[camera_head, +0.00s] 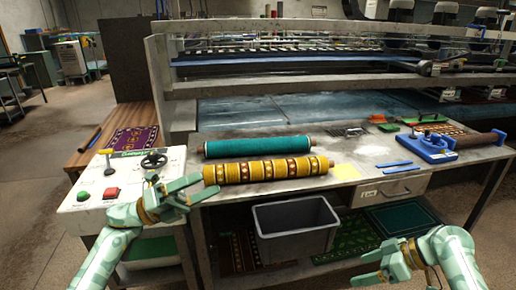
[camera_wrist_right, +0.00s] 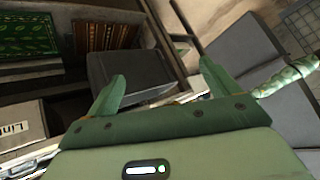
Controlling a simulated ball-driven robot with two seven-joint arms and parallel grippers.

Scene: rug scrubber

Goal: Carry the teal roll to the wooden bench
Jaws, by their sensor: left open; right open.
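The teal roll (camera_head: 258,146) lies on the grey worktable (camera_head: 372,150), behind a yellow patterned roll (camera_head: 268,170). The wooden bench (camera_head: 140,114) stands at the left, behind the white control box, with a purple patterned rug (camera_head: 134,140) on it. My left gripper (camera_head: 190,190) is open and empty in front of the left end of the yellow roll, apart from the teal roll. My right gripper (camera_head: 370,268) is open and empty, low in front of the table's shelf. It also shows open in the right wrist view (camera_wrist_right: 160,85).
The white control box (camera_head: 125,180) with buttons and a handwheel stands left of the table. A grey bin (camera_head: 297,228) sits below the tabletop. A blue tool (camera_head: 430,147) and blue strips (camera_head: 394,165) lie on the table's right. A large machine frame (camera_head: 320,85) stands behind.

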